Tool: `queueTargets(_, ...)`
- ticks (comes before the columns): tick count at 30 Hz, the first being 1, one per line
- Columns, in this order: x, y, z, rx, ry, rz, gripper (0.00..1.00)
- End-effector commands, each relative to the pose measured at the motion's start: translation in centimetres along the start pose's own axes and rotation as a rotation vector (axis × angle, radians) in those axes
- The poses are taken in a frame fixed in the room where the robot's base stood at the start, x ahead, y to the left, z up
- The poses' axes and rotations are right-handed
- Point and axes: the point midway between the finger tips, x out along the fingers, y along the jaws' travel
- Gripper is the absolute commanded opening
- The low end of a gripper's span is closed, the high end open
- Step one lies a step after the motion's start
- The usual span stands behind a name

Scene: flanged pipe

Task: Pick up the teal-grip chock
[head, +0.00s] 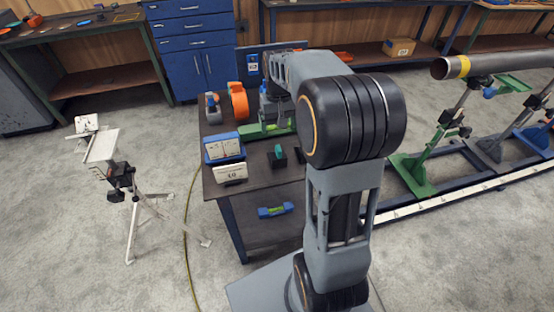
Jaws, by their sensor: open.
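The teal-grip chock (279,157), a small dark block with a teal grip on top, stands on the dark workbench (250,178) right of the blue and white boxes. My arm's elbow and upper link fill the middle of the head view, just right of the chock. My forearm reaches away over the bench to my gripper (270,118), which is small and partly lost against a green item behind the chock. It is open and apart from the chock. I see nothing held in it.
An orange roll (238,101) is behind. A blue level (275,210) lies on the lower shelf. A tripod (130,190) stands left; a pipe (490,63) on green stands is right.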

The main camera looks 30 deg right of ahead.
Motion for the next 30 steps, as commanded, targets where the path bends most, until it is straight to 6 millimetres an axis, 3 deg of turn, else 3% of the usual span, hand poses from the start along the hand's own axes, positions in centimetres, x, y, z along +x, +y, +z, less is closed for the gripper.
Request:
queueTargets(3,2.4,-0.1,0.1,-0.001,-0.006,0.000,0.87)
queueTargets(9,5.3,-0.2,0.1,-0.003,-0.004,0.000,0.87)
queueTargets(17,6.8,-0.2,0.1,-0.004,-0.002,0.000,0.87)
queueTargets(30,11.6,-0.5,0.3,-0.003,-0.002,0.000,0.87)
